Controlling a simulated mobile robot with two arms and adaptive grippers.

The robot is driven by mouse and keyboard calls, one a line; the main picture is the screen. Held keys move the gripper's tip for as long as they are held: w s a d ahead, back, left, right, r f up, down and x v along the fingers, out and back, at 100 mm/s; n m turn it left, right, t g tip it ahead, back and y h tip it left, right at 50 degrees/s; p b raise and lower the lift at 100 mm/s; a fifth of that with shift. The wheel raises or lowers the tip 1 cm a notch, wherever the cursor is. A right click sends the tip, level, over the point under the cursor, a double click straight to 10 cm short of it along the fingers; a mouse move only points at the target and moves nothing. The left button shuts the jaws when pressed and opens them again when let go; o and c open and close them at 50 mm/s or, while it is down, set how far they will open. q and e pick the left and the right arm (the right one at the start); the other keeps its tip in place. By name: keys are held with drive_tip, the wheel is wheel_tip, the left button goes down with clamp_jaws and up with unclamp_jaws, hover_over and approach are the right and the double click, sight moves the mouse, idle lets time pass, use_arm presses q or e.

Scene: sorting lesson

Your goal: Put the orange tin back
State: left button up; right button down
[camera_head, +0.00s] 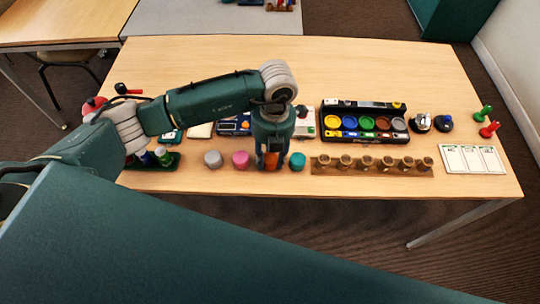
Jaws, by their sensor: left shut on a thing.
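My left gripper (271,165) points down at the front middle of the table, between a pink tin and a teal tin. It is shut on the orange tin (271,161), which shows as an orange patch between the fingers. Whether the tin touches the table I cannot tell. The pink tin (240,159) and a grey tin (212,158) stand to its left. The teal tin (297,161) stands close to its right. My right gripper is not in view.
Right of the teal tin lies a wooden strip (320,165) with several brown cups. Behind it is a black tray (324,135) with coloured round pots. White cards (472,158) and red and green pegs (489,129) are at the right. The table's (390,60) far part is clear.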

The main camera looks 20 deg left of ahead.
sight(272, 156)
use_arm(q)
drive_tip(key=o, duration=1.2)
drive_tip(key=shift+c, duration=0.2)
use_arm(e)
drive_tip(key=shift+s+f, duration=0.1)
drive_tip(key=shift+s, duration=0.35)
use_arm(q)
drive_tip(key=shift+r+p, duration=0.25)
drive_tip(key=shift+p, duration=0.1)
drive_tip(key=shift+w+r+b, duration=0.15)
drive_tip(key=shift+r+b, duration=0.15)
drive_tip(key=shift+r, duration=0.05)
wheel_tip(272, 156, up, 11)
drive_tip(key=b, duration=0.1)
drive_tip(key=shift+w+d+b, duration=0.2)
drive_tip(key=shift+w+b, duration=0.05)
drive_tip(key=shift+b, duration=0.05)
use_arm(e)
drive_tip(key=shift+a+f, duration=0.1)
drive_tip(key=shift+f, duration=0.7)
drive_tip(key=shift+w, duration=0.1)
